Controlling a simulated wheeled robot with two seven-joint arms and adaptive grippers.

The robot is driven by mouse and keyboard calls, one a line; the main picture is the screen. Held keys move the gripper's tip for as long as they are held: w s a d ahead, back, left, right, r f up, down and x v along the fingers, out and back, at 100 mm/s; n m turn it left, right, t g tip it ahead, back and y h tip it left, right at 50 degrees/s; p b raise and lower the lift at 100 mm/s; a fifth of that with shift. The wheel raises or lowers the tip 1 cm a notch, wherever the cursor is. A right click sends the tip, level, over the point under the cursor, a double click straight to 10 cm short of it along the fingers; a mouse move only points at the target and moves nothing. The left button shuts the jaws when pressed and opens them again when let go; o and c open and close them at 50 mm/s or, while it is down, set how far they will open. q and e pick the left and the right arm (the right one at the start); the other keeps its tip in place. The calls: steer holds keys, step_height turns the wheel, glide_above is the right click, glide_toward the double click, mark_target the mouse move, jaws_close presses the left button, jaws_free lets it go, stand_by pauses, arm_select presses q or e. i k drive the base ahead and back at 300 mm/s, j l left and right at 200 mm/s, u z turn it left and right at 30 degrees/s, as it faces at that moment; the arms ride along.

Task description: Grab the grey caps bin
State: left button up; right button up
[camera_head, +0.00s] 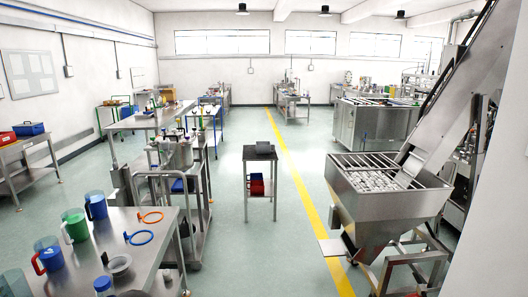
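A small dark grey bin (264,147) sits on the top of a small metal stand (247,165) in the middle of the view, across open floor. It is too small to tell what is inside it. Neither of my grippers shows in this view.
A steel hopper (372,205) with pale caps and a sloping conveyor (455,110) stands at the right. A steel table (140,228) with coloured jugs is at front left. Green floor (262,250) is clear before the stand.

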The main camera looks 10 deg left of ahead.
mark_target(262, 147)
steer(key=i+u, duration=0.3)
steer(key=i, duration=4.1)
steer(key=i+u, duration=0.1)
steer(key=i, duration=0.5)
steer(key=i+l+u, duration=0.15)
steer(key=i, duration=0.4)
steer(key=i+l+u, duration=0.1)
steer(key=i, duration=0.5)
